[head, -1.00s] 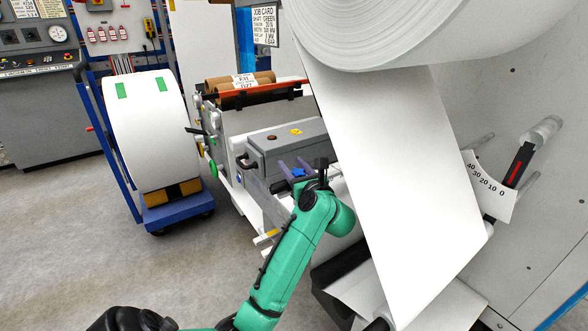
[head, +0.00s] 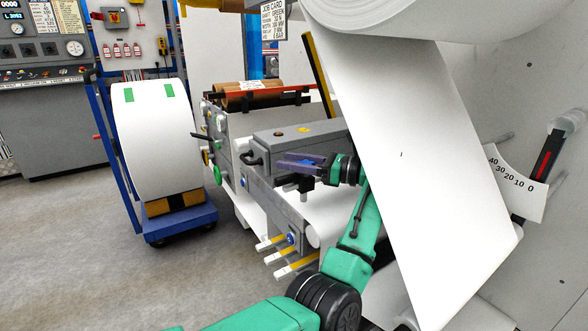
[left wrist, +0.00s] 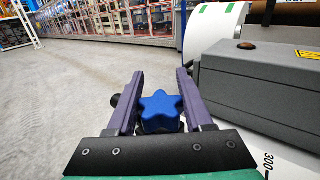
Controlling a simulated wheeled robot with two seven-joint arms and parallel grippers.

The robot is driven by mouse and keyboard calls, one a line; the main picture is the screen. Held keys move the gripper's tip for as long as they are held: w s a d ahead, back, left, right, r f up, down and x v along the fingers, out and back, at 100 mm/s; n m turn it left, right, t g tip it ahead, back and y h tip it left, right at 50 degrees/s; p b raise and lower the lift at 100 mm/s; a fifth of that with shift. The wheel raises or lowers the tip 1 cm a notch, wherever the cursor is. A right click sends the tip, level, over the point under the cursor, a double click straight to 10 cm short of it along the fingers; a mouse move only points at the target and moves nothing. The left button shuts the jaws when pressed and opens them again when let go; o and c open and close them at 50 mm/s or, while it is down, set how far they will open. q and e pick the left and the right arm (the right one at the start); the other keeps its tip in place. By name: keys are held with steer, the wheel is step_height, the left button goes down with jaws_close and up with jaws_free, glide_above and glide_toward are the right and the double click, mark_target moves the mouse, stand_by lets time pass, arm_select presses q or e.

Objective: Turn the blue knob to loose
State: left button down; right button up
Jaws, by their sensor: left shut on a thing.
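The blue star-shaped knob (left wrist: 160,112) sits between the two purple fingers of my left gripper (left wrist: 160,78) in the left wrist view. The fingers are shut on it, one on each side. In the head view my left gripper (head: 296,163) reaches leftward over the front of the machine, beside the grey box (head: 290,140). Its fingers hide most of the knob there, and a dark stem shows just below them. I cannot read the knob's turn position. My right gripper is in neither view.
A white web (head: 415,170) hangs from the big roll (head: 390,15) close to my left arm. A curved scale (head: 517,185) is at the right. A blue cart with a white roll (head: 152,140) stands left. Grey floor (head: 90,240) is clear.

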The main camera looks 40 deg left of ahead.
arm_select(q)
steer(key=shift+s+f+n+g+h, duration=0.15)
steer(key=shift+n+g+h, duration=0.45)
steer(key=shift+g, duration=0.4)
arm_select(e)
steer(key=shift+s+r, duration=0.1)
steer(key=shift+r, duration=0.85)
arm_select(q)
steer(key=shift+c, duration=1.5)
jaws_free()
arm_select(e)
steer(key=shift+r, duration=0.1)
